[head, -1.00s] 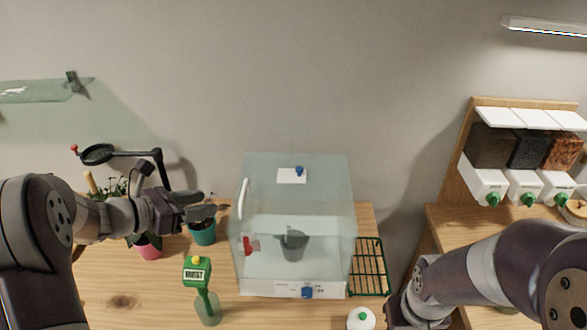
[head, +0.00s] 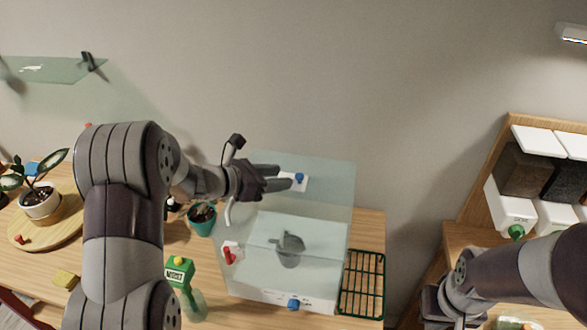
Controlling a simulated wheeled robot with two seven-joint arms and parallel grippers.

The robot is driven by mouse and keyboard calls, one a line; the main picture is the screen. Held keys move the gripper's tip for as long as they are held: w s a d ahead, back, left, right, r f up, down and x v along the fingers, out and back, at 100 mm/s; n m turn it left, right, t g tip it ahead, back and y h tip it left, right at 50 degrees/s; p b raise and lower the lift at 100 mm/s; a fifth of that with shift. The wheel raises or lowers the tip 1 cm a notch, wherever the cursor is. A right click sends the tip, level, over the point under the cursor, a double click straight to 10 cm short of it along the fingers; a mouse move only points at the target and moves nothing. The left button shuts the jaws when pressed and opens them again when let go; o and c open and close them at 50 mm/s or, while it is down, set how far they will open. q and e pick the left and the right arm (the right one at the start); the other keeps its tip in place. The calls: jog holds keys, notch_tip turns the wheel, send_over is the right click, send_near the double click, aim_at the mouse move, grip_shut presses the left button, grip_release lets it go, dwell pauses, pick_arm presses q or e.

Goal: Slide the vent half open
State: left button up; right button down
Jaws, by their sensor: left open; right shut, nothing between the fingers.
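A clear glass-like case (head: 335,225) stands on the wooden table with a dark pot (head: 290,250) inside. On its top is a white vent plate with a blue knob (head: 299,178). My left gripper (head: 289,184) is open over the top of the case, its fingertips at the vent plate beside the blue knob. I cannot tell if they touch it. The plate is partly hidden by the fingers. A second blue knob (head: 293,304) sits on the white front strip, and a red catch (head: 229,255) on the left side. My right gripper (head: 432,308) is shut and empty at the lower right.
A green mist bottle (head: 180,272) and a teal pot (head: 202,219) stand left of the case. A dark green wire rack (head: 362,283) lies to its right. A potted plant (head: 40,203) sits on a round board at far left. White-lidded bins (head: 512,206) stand at right.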

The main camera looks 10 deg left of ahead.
aim_at(299, 175)
pick_arm(q)
jog(key=p+x, duration=0.1)
jog(key=x, duration=0.2)
jog(key=shift+w+d, duration=0.25)
jog(key=shift+d, duration=0.05)
jog(key=shift+w+d+f, duration=0.1)
jog(key=shift+w+d, duration=0.1)
jog(key=shift+w, duration=0.05)
jog(key=shift+w+d+f, duration=0.1)
jog(key=shift+d+f, duration=0.05)
jog(key=shift+f, duration=0.15)
jog(key=shift+w+d, duration=0.15)
